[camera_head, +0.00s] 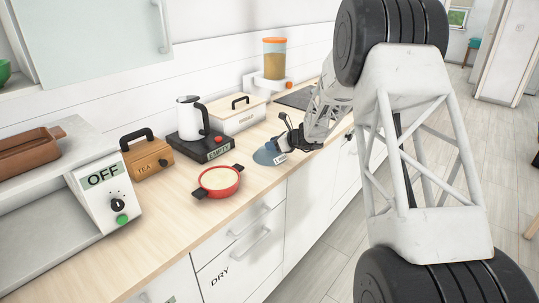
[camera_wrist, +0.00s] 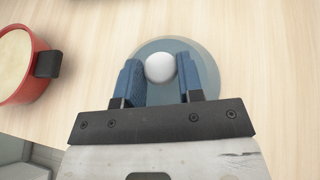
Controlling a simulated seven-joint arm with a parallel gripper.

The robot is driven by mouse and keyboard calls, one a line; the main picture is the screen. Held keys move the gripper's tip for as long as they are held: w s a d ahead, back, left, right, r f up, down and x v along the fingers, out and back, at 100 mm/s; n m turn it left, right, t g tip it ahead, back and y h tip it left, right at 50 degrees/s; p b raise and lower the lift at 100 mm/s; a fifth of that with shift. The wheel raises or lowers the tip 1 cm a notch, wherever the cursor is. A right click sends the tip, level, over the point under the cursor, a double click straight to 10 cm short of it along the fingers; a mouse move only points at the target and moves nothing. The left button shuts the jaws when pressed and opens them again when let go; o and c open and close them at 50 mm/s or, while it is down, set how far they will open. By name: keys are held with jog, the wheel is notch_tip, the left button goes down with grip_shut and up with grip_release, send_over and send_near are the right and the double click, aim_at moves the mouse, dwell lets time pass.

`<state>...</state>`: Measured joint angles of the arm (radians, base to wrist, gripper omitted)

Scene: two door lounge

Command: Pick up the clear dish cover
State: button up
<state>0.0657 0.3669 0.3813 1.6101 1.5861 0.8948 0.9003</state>
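The clear dish cover (camera_wrist: 208,66) is a round, see-through bluish disc with a white ball-shaped knob (camera_wrist: 160,67) in its middle. It lies on the wooden counter; in the head view it shows as a blue-grey shape (camera_head: 265,157) near the front edge, partly behind my gripper (camera_head: 284,145). In the wrist view my gripper (camera_wrist: 160,76) has its two blue fingers apart, one on each side of the knob. Any gap between the fingers and the knob is very small, and I cannot tell whether they touch it.
A red pan (camera_head: 217,182) stands left of the cover, its handle towards it. Behind are a black EMPTY base (camera_head: 205,148) with a white kettle (camera_head: 193,117), a TEA box (camera_head: 148,158) and a cream bread box (camera_head: 238,115). The counter's front edge is close.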

grip_shut()
jog(key=shift+r, duration=0.1)
jog(key=shift+r, duration=0.7)
notch_tip(320, 180, up, 2)
jog(key=s+d+r, duration=0.1)
jog(key=s, duration=1.5)
jog(key=shift+d+r, duration=0.15)
jog(key=shift+r, duration=0.05)
